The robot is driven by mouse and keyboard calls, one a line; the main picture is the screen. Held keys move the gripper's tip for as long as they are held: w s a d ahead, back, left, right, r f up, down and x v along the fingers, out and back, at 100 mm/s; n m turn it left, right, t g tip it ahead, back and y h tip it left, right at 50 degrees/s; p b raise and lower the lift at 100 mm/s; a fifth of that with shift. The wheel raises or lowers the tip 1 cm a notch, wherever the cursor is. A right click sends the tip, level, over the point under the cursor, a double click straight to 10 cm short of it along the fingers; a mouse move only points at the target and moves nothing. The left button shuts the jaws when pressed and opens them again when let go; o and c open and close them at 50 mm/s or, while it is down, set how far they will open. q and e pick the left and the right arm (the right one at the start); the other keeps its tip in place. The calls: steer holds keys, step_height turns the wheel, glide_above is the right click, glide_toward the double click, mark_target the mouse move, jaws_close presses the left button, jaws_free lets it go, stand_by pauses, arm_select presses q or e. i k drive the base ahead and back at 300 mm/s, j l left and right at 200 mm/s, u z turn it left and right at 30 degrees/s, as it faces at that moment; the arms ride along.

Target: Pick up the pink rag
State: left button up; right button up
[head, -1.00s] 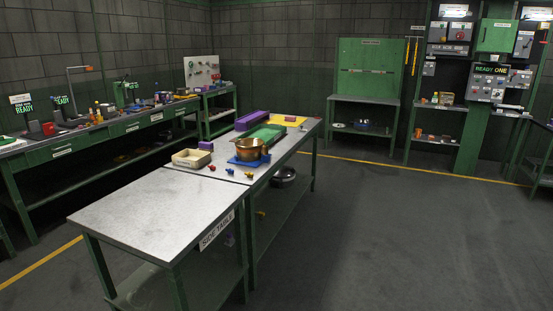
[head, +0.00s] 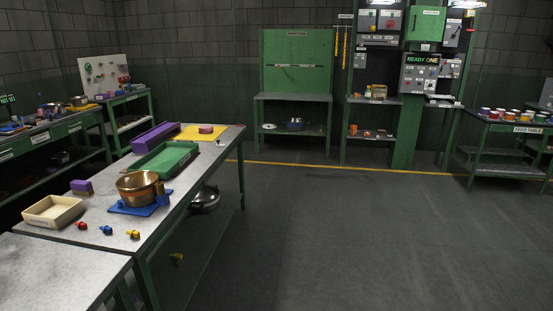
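A small pink item (head: 206,129), which looks like the pink rag, lies on the yellow mat (head: 187,133) at the far end of the long metal table (head: 98,206). It is too small to make out any folds. Neither of my grippers shows in the head view, so I cannot see where they are relative to it.
A green tray (head: 166,159), a long purple bin (head: 156,136), a copper pot (head: 138,187) on a blue mat and a cream box (head: 52,211) share the table. Grey floor (head: 330,230) is open to its right. A side table (head: 60,275) adjoins its near end.

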mark_target(203, 129)
steer(key=i, duration=1.65)
steer(key=i+l, duration=0.1)
steer(key=i, duration=1.6)
steer(key=i+u, duration=0.4)
steer(key=i+l+u, duration=0.2)
steer(key=i+u, duration=0.2)
steer(key=i+l+u, duration=0.6)
steer(key=u, duration=0.15)
steer(key=i, duration=0.05)
